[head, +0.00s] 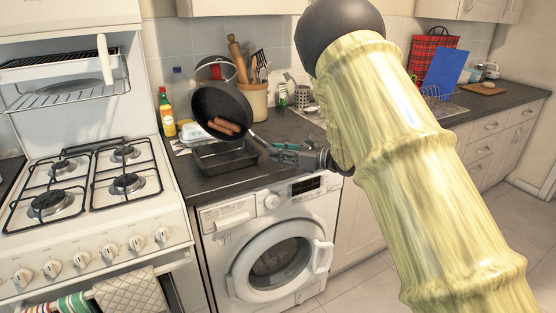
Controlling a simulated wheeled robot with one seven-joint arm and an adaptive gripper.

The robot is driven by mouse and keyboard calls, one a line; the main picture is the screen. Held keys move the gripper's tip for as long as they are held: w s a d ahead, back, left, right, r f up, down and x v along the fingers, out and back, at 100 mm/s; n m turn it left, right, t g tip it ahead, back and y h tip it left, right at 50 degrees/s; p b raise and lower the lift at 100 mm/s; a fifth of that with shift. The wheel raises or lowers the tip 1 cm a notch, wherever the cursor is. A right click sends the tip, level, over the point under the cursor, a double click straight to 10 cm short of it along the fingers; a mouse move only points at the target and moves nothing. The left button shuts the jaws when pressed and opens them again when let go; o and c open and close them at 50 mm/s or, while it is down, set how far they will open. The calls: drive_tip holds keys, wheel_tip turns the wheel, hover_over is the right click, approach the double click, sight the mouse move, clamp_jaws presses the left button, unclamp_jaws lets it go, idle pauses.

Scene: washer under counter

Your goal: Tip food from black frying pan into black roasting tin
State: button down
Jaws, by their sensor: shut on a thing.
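The black frying pan (217,107) is held in the air above the counter, tilted so that its inside faces me. Sausages (224,126) lie against its lower inner side. My gripper (270,148) is shut on the pan's handle, to the right of and below the pan. The black roasting tin (228,161) stands on the counter below the pan, above the washing machine. The pan and my gripper hide part of the tin, and I see no food in the part of it that shows.
A gas hob (95,180) is at left. A yellow bottle (167,113) and a white dish (195,132) stand behind the tin. A utensil crock (254,100) stands behind the pan. The washing machine (275,245) is below. A blue board (445,74) stands in a rack at right.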

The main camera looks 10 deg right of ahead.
drive_tip(key=shift+s+a+f+n+t+b, duration=0.15)
drive_tip(key=shift+n+b, duration=0.75)
drive_tip(key=shift+b, duration=1.55)
drive_tip(key=shift+d+f+n+t+b, duration=0.15)
drive_tip(key=shift+n+b, duration=0.75)
drive_tip(key=shift+b, duration=1.55)
drive_tip(key=shift+a+r+b, duration=0.1)
drive_tip(key=shift+b, duration=0.25)
drive_tip(key=shift+s+r+b, duration=0.1)
drive_tip(key=shift+r+b, duration=0.4)
drive_tip(key=shift+b, duration=0.15)
drive_tip(key=shift+f+b, duration=0.6)
drive_tip(key=shift+b, duration=0.3)
drive_tip(key=shift+r+b, duration=0.45)
drive_tip(key=shift+r, duration=0.2)
drive_tip(key=shift+f+b, duration=0.65)
drive_tip(key=shift+b, duration=0.25)
drive_tip(key=shift+r, duration=0.15)
